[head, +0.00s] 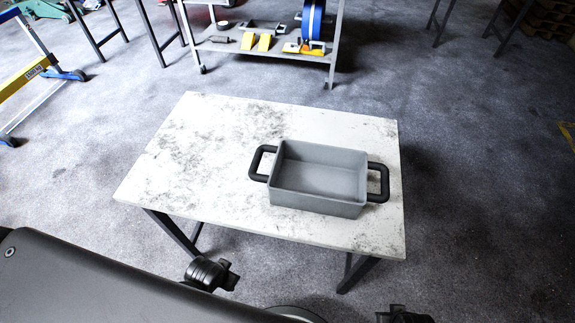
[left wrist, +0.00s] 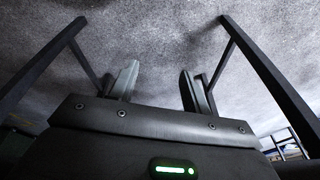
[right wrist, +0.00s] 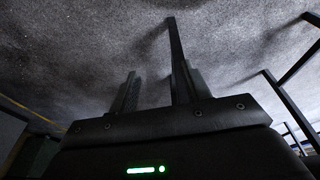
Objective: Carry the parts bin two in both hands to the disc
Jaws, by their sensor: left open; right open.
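The parts bin (head: 318,178) is a grey open rectangular box with a black loop handle at each end. It looks empty and sits on the right half of a white, worn table (head: 200,150). My left gripper (left wrist: 158,85) is open and empty in the left wrist view, with floor and table legs beyond it. My right gripper (right wrist: 160,92) is open and empty in the right wrist view, with floor and a dark leg beyond it. Both grippers are apart from the bin. No disc that I can clearly identify is in view.
A grey trolley shelf (head: 265,50) behind the table holds yellow wedges (head: 256,42) and a blue wheel-like item (head: 313,20). A yellow and blue stand (head: 40,70) is at the left. The floor right of the table is mostly clear.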

